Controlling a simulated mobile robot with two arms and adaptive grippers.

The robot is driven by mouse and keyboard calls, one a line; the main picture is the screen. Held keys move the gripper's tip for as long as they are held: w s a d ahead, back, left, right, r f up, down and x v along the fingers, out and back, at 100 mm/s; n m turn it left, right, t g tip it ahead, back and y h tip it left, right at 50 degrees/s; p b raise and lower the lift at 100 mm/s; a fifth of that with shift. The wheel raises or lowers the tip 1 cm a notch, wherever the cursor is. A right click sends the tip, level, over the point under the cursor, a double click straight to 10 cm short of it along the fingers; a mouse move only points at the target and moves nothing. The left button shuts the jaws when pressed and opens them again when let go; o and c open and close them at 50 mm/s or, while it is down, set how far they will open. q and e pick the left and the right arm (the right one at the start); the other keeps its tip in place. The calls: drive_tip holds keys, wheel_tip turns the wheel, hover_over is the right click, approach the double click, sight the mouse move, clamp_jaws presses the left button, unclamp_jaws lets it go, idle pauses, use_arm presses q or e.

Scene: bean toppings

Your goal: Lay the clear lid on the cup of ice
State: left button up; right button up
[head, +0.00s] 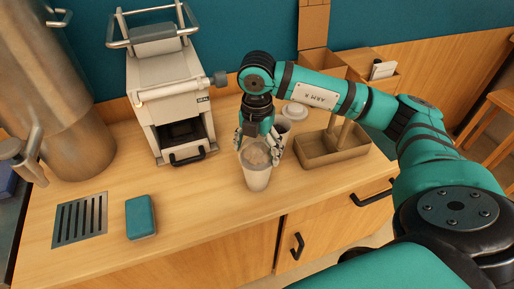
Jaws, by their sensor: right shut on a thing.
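The cup of ice (257,178) stands upright near the counter's front edge, with pale brownish contents showing at its top. My right gripper (259,150) points down at the cup's mouth, one finger on each side of the rim. It is shut on what looks like the clear lid, at or just over the rim. The lid is hard to make out against the cup, and I cannot tell whether it touches the rim all round. My left gripper is not in view.
Another cup (284,128) stands close behind the gripper, with a round white lid-like thing (294,111) beyond it. A wooden carrier (318,159) is at the right. A machine (171,100), drain grate (80,220) and teal block (141,217) are left. The front counter between is clear.

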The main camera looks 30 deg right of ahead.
drive_tip(key=shift+f+b, duration=0.4)
drive_tip(key=shift+b, duration=0.1)
idle(0.9)
drive_tip(key=o, duration=0.5)
drive_tip(key=shift+r+p, duration=2.4)
drive_tip(key=shift+r, duration=1.15)
